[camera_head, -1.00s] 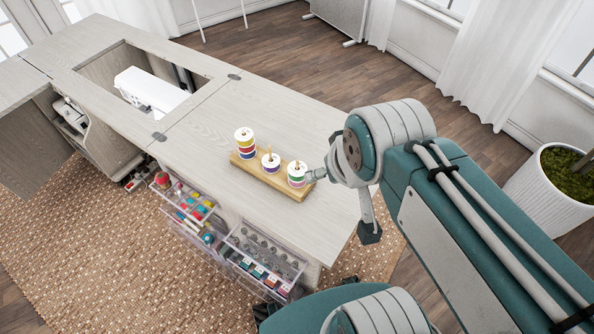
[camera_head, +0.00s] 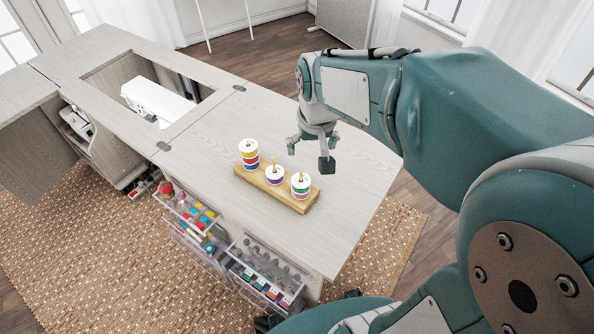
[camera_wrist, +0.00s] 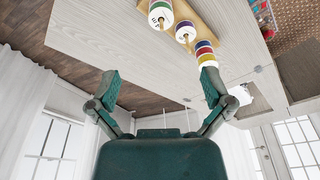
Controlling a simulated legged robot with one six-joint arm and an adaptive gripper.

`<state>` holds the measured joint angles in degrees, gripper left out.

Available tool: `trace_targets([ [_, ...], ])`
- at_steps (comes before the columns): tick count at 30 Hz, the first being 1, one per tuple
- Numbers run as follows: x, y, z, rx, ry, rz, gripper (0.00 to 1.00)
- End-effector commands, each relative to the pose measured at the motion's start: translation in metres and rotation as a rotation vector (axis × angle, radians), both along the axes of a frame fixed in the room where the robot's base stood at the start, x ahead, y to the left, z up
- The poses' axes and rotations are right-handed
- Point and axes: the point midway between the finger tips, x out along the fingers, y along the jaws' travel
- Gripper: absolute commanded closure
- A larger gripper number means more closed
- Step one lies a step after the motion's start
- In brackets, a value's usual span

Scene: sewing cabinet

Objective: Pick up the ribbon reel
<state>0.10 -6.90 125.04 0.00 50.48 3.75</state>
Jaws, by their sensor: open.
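Ribbon reels sit on pegs of a wooden stand (camera_head: 263,190) on the cabinet top. The left stack of reels (camera_head: 250,157) is tallest, with red, yellow and blue bands. The middle peg carries a low white reel (camera_head: 275,176). The right peg carries white reels with green and purple bands (camera_head: 300,187). In the wrist view, the tall stack (camera_wrist: 205,54), the low reel (camera_wrist: 186,33) and the green-banded reels (camera_wrist: 160,13) show at the top. My gripper (camera_head: 310,153) is open and empty, above the tabletop behind the stand, apart from the reels.
The cabinet top (camera_head: 215,145) is otherwise bare around the stand. A white sewing machine (camera_head: 157,101) sits in the opening at the left. Clear drawers (camera_head: 262,272) with spools stand out at the front. A woven rug (camera_head: 110,255) lies below.

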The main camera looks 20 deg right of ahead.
Motion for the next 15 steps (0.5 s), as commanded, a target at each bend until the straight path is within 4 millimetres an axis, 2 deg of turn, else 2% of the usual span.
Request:
trace_targets([
  [3, 0.022, 0.0, -0.022, 0.002, 0.053, -0.011, 0.0],
  [9, 0.053, -0.001, -0.061, 0.004, 0.132, -0.029, 0.0],
  [15, 0.074, -0.001, -0.094, 0.005, 0.188, -0.042, 0.0],
])
